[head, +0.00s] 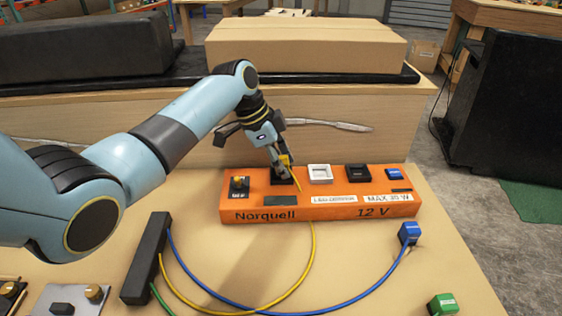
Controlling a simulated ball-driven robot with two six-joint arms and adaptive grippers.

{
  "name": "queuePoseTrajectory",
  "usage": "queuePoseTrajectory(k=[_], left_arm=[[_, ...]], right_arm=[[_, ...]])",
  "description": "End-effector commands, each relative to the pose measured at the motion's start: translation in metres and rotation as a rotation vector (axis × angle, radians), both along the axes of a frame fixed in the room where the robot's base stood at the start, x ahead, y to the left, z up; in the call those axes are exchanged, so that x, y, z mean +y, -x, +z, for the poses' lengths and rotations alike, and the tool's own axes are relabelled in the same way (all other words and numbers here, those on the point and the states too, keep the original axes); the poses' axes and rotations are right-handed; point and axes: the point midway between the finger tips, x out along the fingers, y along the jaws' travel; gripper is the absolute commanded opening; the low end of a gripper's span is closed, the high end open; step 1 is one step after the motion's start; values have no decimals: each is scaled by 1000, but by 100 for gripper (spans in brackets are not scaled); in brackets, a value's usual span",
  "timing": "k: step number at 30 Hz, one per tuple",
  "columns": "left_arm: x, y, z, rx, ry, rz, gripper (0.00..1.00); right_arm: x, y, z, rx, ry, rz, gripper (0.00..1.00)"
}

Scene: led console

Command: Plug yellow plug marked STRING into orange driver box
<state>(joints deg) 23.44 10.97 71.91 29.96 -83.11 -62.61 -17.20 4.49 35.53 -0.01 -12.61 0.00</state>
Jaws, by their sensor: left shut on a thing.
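My left gripper (281,170) is over the box's top, left of the white socket, and is shut on the yellow plug (286,160). Only a little of the plug shows between the fingers, and its marking cannot be read. The plug is at a dark socket (283,182); I cannot tell how far it is in. A yellow cable (312,245) runs from it to a black bar. My right gripper is not in view.
The black bar (147,258) also has a blue cable to a blue plug (409,233) at right. A green plug (442,304) lies at front right. A cardboard box (305,45) stands behind. Metal plates lie front left.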

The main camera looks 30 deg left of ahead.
Motion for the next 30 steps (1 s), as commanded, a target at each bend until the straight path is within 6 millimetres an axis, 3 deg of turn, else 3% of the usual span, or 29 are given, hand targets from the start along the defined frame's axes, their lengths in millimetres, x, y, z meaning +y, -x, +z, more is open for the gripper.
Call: queuePoseTrajectory(k=[1,10,11,15,18,26,30], left_arm=[[-3,13,-16,40,6,-1,0],[-3,13,-17,40,6,-1,0],[-3,13,-17,40,6,-1,34],[-3,13,-17,41,5,-1,52],[-2,13,-17,41,4,0,65],[0,11,-15,35,0,1,65],[1,11,-14,32,0,1,84]], right_arm=[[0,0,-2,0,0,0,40],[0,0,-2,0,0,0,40],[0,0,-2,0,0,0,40],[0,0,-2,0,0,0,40],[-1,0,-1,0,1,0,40],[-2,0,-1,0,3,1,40],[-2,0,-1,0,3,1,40]])
